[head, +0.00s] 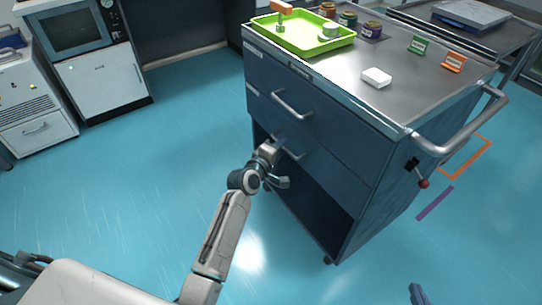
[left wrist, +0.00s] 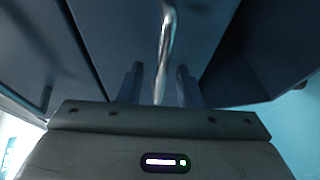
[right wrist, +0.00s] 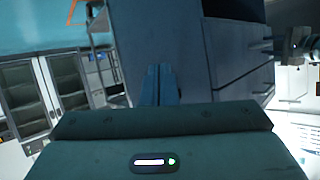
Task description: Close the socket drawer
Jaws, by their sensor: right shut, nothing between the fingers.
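A dark blue tool cart (head: 345,215) has two drawer fronts above an open dark bay. The upper drawer front (head: 335,115) has a bar handle (head: 291,105). The lower drawer front (head: 335,170) has a bar handle partly hidden by my left gripper (head: 278,143). Both fronts look nearly flush; I cannot read which is the socket drawer. In the left wrist view a bar handle (left wrist: 166,45) runs between the fingers of my left gripper (left wrist: 159,88), which is open with gaps either side. My right gripper (right wrist: 159,84) is shut and empty; its tip (head: 417,293) shows low in the head view.
On the cart top are a green tray (head: 300,43), several jars, a white box (head: 377,77) and small green and orange holders. A push bar (head: 470,135) and a red-tipped lever (head: 422,182) stick out at the cart's right. The blue floor in front is clear.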

